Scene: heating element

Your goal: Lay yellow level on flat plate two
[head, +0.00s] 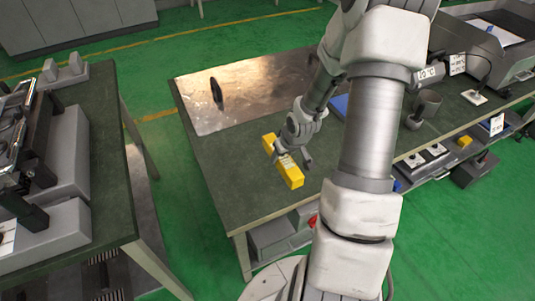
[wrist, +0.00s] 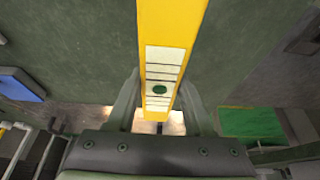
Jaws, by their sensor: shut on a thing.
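The yellow level (head: 290,174) is a long yellow bar with a pale marked panel. In the head view it is over the dark green table, near the front left, and I cannot tell if it touches the top. My gripper (head: 288,157) is shut on it, with a finger on each side. In the wrist view the level (wrist: 172,22) runs up between the fingers (wrist: 158,108), its panel and green vial facing the camera. A shiny metal sheet (head: 250,98) with a dark mark lies at the table's back left. No plate is labelled as flat plate two, so I cannot tell which it is.
The dark green table (head: 222,180) is clear left of the level. Another bench (head: 93,120) with grey equipment stands left across a gap.

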